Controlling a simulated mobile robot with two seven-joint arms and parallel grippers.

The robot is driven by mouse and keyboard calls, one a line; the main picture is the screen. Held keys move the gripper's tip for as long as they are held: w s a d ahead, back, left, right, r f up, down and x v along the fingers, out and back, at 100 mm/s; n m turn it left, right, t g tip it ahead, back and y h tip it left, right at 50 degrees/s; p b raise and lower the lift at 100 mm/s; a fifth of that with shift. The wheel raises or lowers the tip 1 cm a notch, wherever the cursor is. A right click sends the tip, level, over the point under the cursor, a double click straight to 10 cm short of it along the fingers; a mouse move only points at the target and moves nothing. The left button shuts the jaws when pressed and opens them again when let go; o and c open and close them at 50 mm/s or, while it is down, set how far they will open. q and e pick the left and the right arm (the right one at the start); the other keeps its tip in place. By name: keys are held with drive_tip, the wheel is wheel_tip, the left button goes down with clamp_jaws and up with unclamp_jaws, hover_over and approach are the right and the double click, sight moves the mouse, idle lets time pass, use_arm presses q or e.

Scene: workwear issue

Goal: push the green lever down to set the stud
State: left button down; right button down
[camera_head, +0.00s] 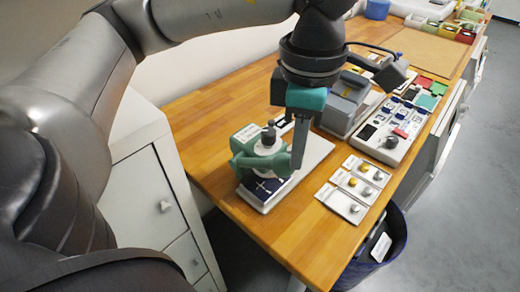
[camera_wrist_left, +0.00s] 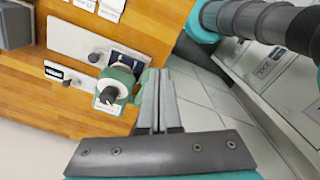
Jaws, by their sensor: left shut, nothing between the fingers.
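The green press (camera_head: 243,162) stands on a white base plate (camera_head: 318,150) near the table's front left. A dark knob (camera_head: 268,136) sits on its top, and a dark blue patch (camera_head: 262,190) lies under its front. I cannot clearly tell the lever from the rest of the green body. My left gripper (camera_head: 297,166) is shut and empty, pointing down at the press's right side. In the left wrist view, its fingers (camera_wrist_left: 157,72) are beside the green press (camera_wrist_left: 122,72); I cannot tell whether they touch. My right gripper is not in view.
A grey machine (camera_head: 348,103) and a control panel (camera_head: 385,130) stand right of the press. Small trays with studs (camera_head: 340,203) lie near the front edge. A dark blue bin (camera_head: 396,235) stands below. Bare wood (camera_head: 285,232) lies in front.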

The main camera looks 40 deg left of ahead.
use_arm(q)
wheel_tip(320, 180, up, 6)
drive_tip(key=p, duration=0.3)
drive_tip(key=shift+r+p, duration=0.15)
drive_tip(key=shift+p, duration=0.2)
idle(0.6)
